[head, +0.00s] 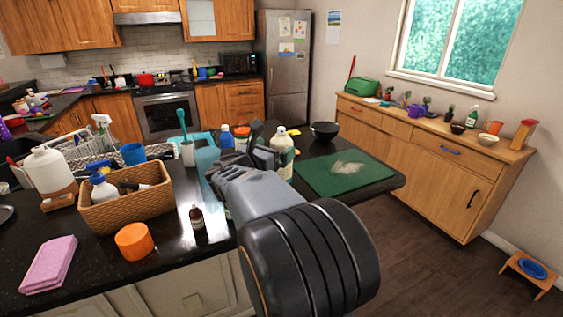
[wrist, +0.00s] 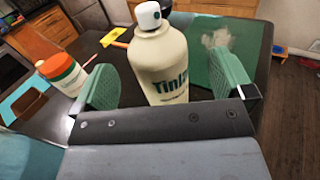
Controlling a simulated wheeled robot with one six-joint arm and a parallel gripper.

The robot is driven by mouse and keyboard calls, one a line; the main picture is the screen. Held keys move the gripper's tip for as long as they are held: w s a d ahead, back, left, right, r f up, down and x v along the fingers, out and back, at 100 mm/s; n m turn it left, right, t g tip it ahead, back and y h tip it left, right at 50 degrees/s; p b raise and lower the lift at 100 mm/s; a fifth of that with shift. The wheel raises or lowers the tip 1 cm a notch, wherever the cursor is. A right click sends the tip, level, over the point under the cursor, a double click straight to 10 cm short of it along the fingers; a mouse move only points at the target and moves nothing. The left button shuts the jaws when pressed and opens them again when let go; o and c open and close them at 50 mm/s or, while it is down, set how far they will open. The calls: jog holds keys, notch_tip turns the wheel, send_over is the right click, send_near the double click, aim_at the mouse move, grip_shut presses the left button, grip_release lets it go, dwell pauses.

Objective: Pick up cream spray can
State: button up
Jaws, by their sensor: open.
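The cream spray can (wrist: 160,62) stands upright on the dark counter, with a white cap and dark green lettering. In the wrist view it rises between the two green-padded fingers of my gripper (wrist: 170,92), which are wide apart. There is a gap on each side of the can, and I see no contact. In the head view the can (head: 282,150) stands just beyond my gripper (head: 262,140), and my wrist hides its lower part.
A white bottle with an orange cap (wrist: 62,73) stands left of the can. A green mat (head: 345,174) and a dark bowl (head: 325,131) lie to the right.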

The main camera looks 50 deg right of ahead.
aim_at(282, 142)
jog(key=shift+w+d+p, duration=0.25)
jog(key=shift+d, duration=0.9)
jog(key=shift+w+d+p, duration=0.25)
jog(key=shift+d, duration=0.85)
jog(key=c, duration=1.7)
